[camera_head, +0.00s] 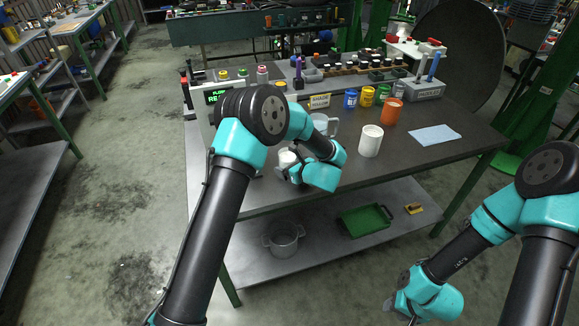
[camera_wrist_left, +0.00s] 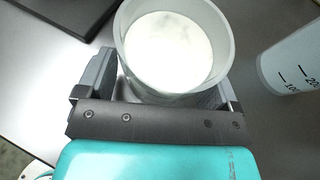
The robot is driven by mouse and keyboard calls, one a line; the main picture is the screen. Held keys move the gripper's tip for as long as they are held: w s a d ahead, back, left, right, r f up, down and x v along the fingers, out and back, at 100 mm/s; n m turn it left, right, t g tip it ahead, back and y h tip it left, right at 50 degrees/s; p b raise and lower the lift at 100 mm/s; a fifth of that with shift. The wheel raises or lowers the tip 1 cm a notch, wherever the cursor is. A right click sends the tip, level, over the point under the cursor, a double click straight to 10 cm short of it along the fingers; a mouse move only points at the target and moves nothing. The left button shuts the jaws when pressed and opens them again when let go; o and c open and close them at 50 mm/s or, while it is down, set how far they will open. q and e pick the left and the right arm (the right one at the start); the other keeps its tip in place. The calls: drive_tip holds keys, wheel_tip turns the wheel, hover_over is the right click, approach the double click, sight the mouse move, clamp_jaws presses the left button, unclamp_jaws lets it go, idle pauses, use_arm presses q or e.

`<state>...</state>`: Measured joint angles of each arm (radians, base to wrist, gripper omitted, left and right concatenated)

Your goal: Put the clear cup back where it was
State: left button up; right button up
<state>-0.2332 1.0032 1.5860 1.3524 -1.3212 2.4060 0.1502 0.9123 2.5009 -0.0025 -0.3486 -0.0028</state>
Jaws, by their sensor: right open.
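The clear cup (camera_wrist_left: 126,62), a see-through cup with white material inside, fills the top middle of the left wrist view. My left gripper (camera_wrist_left: 165,100) has a finger on each side of it and appears shut on it. In the head view the cup (camera_head: 287,157) shows small at the front left of the bench, partly hidden by my left gripper (camera_head: 285,172). The cup looks upright; I cannot tell whether its base touches the bench. My right gripper (camera_head: 398,308) is open, low at the bottom right, away from the bench.
A graduated clear beaker (camera_wrist_left: 295,65) stands right of the cup. A white cup (camera_head: 370,141), an orange cup (camera_head: 391,111), and blue (camera_head: 351,99) and yellow (camera_head: 367,97) cans stand farther right. A scale with a green display (camera_head: 217,95) is at the left. Bench space (camera_head: 420,155) is clear front right.

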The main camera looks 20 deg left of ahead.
use_arm(q)
drive_tip(key=shift+r, duration=0.1)
drive_tip(key=shift+d+r, duration=0.1)
drive_tip(key=v, duration=1.1)
drive_tip(key=shift+s+d+r, duration=0.1)
drive_tip(key=shift+s+d, duration=0.1)
drive_tip(key=shift+s, duration=0.1)
